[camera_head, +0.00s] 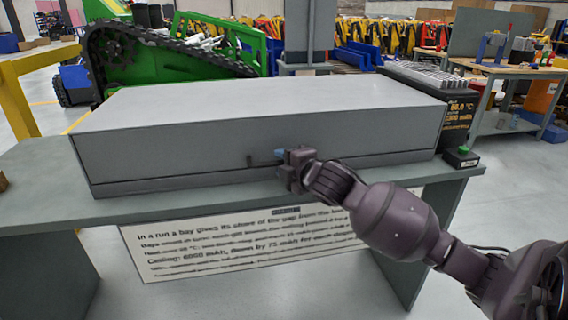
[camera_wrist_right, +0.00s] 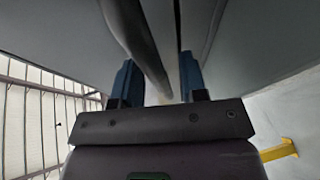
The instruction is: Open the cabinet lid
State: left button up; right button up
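The cabinet (camera_head: 255,140) is a long, low grey box on a grey table. Its lid (camera_head: 260,103) lies flat and closed, and a seam runs low along the front. A thin dark handle (camera_head: 253,161) sticks out near the middle of the front; it shows as a curved dark bar in the right wrist view (camera_wrist_right: 137,45). My right gripper (camera_head: 280,156) is at the handle. In the right wrist view, its blue fingers (camera_wrist_right: 156,72) stand apart, with the bar passing between them and a gap on the right finger's side. My left gripper is not in view.
The grey table (camera_head: 40,185) has a text panel (camera_head: 240,240) on its front. A dark battery-like box (camera_head: 458,110) and a small black box with a green button (camera_head: 461,157) stand at the right end. A green tracked machine (camera_head: 190,50) is behind.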

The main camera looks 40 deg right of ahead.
grip_shut()
